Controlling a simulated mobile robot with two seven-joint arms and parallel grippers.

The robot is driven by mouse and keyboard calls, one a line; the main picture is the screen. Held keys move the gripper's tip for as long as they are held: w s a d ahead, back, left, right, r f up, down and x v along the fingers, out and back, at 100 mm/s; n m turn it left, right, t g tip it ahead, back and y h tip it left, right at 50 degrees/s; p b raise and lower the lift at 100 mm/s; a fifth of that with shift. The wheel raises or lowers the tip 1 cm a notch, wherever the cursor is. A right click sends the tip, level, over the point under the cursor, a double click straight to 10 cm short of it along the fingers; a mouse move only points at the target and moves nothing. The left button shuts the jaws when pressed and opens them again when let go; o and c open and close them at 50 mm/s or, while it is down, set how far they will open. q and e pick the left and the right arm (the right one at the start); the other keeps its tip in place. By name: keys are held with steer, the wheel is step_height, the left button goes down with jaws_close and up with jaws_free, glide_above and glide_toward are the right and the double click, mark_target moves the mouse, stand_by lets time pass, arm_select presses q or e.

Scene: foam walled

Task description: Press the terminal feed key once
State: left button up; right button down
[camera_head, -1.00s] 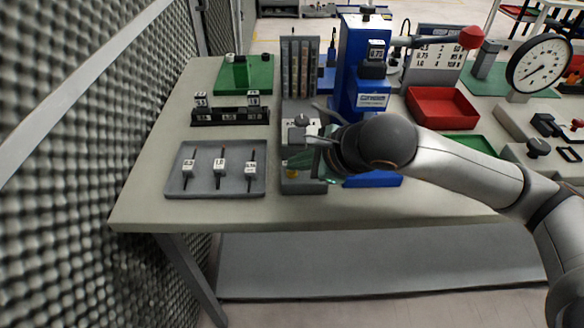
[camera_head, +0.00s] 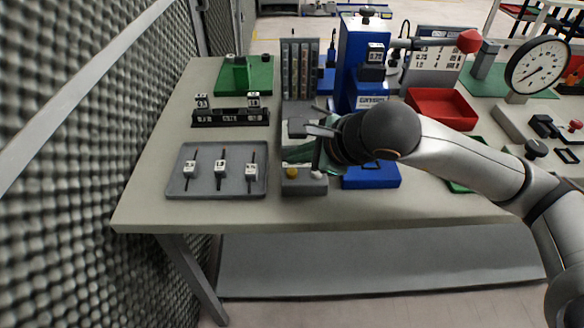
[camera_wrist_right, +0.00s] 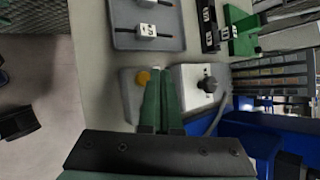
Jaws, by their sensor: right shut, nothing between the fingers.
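A grey terminal unit (camera_head: 303,188) stands near the table's front edge, with a yellow button (camera_head: 292,173) and a small white part (camera_head: 317,174) on its top. I cannot tell for sure which is the feed key. My right gripper (camera_head: 295,153) is shut and empty, its green fingers pointing left over the unit, behind the yellow button. In the right wrist view the fingertips (camera_wrist_right: 162,72) lie beside the yellow button (camera_wrist_right: 143,77), between it and a light panel with a dark knob (camera_wrist_right: 208,84). Contact cannot be told. My left gripper is out of view.
A grey tray (camera_head: 178,188) with several labelled pins lies to the left. A black rack (camera_head: 230,117) stands behind it. A tall blue press (camera_head: 350,50) and a red bin (camera_head: 441,108) stand behind my right arm. The front-left table strip is clear.

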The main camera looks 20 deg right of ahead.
step_height(320, 180, up, 4)
steer(key=shift+r+p, duration=0.25)
steer(key=shift+p, duration=0.75)
